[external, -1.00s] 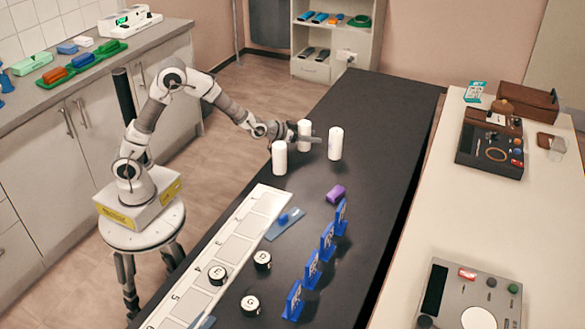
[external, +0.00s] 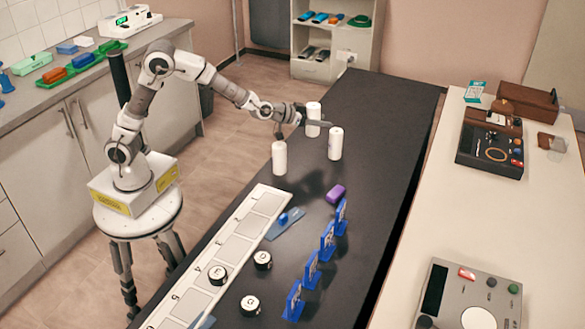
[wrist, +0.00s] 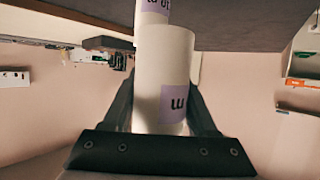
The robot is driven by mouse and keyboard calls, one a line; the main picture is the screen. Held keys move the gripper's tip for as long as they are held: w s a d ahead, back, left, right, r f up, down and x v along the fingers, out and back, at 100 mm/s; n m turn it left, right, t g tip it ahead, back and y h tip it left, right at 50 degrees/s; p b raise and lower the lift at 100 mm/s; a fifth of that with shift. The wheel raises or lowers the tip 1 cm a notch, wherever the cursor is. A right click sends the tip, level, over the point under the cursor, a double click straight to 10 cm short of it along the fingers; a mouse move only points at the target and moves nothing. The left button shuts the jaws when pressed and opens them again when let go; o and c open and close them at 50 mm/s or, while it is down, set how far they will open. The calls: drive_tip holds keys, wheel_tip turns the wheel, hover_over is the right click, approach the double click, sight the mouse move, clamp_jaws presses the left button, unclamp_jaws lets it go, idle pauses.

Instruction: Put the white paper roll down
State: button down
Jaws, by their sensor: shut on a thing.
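Three white paper rolls show in the external view. My gripper (external: 318,123) is shut on the far one (external: 313,107), which is upright; a dark finger crosses its front. Whether its bottom touches the black table (external: 385,120) is hard to tell. The second roll (external: 279,160) stands on the table nearer the robot, and the third roll (external: 335,146) stands to the right, close to the fingertips. In the wrist view the held roll (wrist: 160,60) sits between both fingers with a lilac label; part of another roll (wrist: 154,10) shows beyond it.
A white numbered strip (external: 236,247) lies along the near table edge. A purple block (external: 336,192), several blue stands (external: 327,240) and black-and-white discs (external: 262,260) are on the table in front. The far end of the black table is clear.

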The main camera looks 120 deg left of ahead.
drive_tip(key=w+d+n+g+y+p, duration=0.1)
drive_tip(key=w+d+p, duration=0.3)
drive_tip(key=d, duration=0.5)
drive_tip(key=w+d+n+p, duration=0.1)
drive_tip(key=w+d+p, duration=0.1)
drive_tip(key=d+p, duration=0.55)
drive_tip(key=a+f+b, duration=0.1)
drive_tip(key=a+f, duration=0.1)
drive_tip(key=a, duration=0.1)
drive_tip(key=a+f+b, duration=0.2)
drive_tip(key=a, duration=0.1)
drive_tip(key=a+f+b, duration=0.2)
drive_tip(key=a, duration=0.1)
drive_tip(key=shift+w+a+f, duration=0.3)
drive_tip(key=shift+f, duration=0.1)
drive_tip(key=shift+f+b, duration=0.4)
drive_tip(key=shift+f, duration=1.55)
drive_tip(key=shift+f, duration=0.1)
drive_tip(key=shift+c, duration=1)
unclamp_jaws()
drive_tip(key=shift+f, duration=0.1)
